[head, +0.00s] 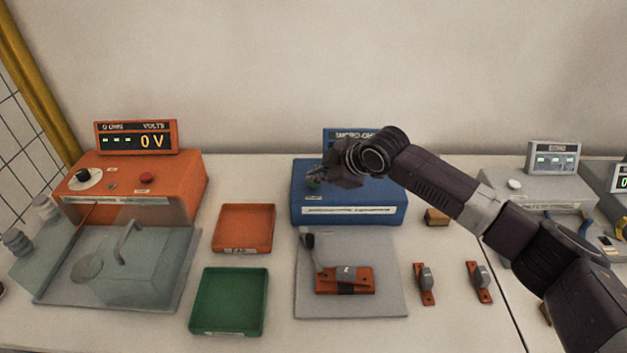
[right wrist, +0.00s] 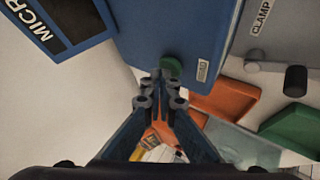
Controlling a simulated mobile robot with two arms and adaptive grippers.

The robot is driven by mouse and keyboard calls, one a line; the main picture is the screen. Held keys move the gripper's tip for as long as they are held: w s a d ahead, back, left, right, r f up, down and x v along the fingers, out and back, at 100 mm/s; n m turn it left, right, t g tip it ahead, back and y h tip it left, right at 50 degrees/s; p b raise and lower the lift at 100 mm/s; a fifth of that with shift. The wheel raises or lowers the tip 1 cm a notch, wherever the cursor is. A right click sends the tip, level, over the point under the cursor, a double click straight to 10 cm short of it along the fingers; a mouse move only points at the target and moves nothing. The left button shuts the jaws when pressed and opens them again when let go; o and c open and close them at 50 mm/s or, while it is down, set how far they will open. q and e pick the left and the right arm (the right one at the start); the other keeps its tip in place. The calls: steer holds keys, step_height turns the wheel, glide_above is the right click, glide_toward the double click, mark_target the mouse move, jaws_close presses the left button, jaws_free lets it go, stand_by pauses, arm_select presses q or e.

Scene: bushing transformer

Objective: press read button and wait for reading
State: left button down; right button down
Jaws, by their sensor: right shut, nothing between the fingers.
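The blue micro-ohm meter (head: 380,210) stands at the back middle of the bench. Its green button (head: 312,184) is on the left of its top and is partly covered in the head view; it also shows in the right wrist view (right wrist: 171,66). My right gripper (head: 316,175) is shut and empty, with its fingertips (right wrist: 162,78) right at the button. I cannot tell whether they touch or press it. The meter's display (head: 340,135) is mostly hidden behind my right arm, so no reading shows. My left gripper is not in view.
A grey clamp plate (head: 385,260) with a copper-coloured piece (head: 330,285) lies before the meter. An orange tray (head: 245,228) and a green tray (head: 230,300) are to its left. An orange tester (head: 180,185) shows 0 V. Two small bars lie on the right.

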mark_target(316, 184)
steer(key=shift+r+p, duration=0.45)
steer(key=shift+r, duration=0.2)
steer(key=shift+r, duration=0.1)
step_height(316, 184, up, 5)
steer(key=p, duration=0.4)
steer(key=shift+p, duration=0.3)
stand_by(0.3)
